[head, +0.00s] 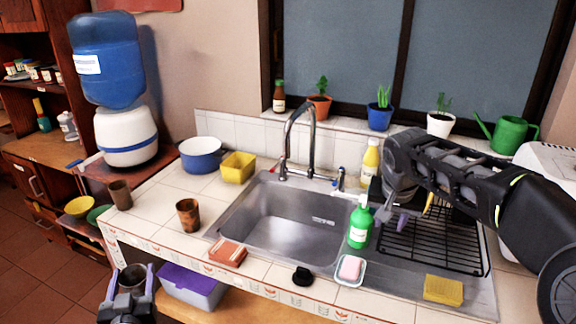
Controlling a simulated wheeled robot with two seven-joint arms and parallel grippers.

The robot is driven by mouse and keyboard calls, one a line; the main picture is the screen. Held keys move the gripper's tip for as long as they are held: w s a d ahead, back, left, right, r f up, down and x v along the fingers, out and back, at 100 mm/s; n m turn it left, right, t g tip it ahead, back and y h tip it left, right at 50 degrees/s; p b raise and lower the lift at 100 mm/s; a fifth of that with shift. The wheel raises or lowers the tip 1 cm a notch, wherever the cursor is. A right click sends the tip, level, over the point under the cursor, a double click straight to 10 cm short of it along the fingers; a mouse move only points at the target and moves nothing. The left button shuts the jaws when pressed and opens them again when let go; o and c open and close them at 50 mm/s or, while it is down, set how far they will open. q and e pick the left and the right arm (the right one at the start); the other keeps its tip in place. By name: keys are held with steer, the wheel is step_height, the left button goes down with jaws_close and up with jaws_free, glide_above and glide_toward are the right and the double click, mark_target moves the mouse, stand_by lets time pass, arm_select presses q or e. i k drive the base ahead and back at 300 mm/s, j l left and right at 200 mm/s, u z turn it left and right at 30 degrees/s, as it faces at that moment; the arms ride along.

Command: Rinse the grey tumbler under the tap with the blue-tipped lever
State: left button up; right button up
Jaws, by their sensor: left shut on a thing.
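The grey tumbler (132,278) is held upright between the fingers of my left gripper (131,283), which is shut on it at the lower left, in front of the counter and away from the sink. The tall curved metal tap (311,120) stands behind the steel sink (290,222). A small lever with a blue tip (338,172) stands to the right of the tap's base. No water shows at the spout. My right gripper (393,218) is open and empty above the left part of the drying rack, right of the green soap bottle.
A green soap bottle (360,224) and a yellow bottle (370,160) stand by the sink's right side. A brown cup (188,215), brick-coloured block (228,253), black item (302,276) and soap dish (350,271) sit around the sink. The black rack (440,251) is at right. The basin looks empty.

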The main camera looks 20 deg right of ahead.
mark_target(341, 170)
steer(key=i, duration=1.1)
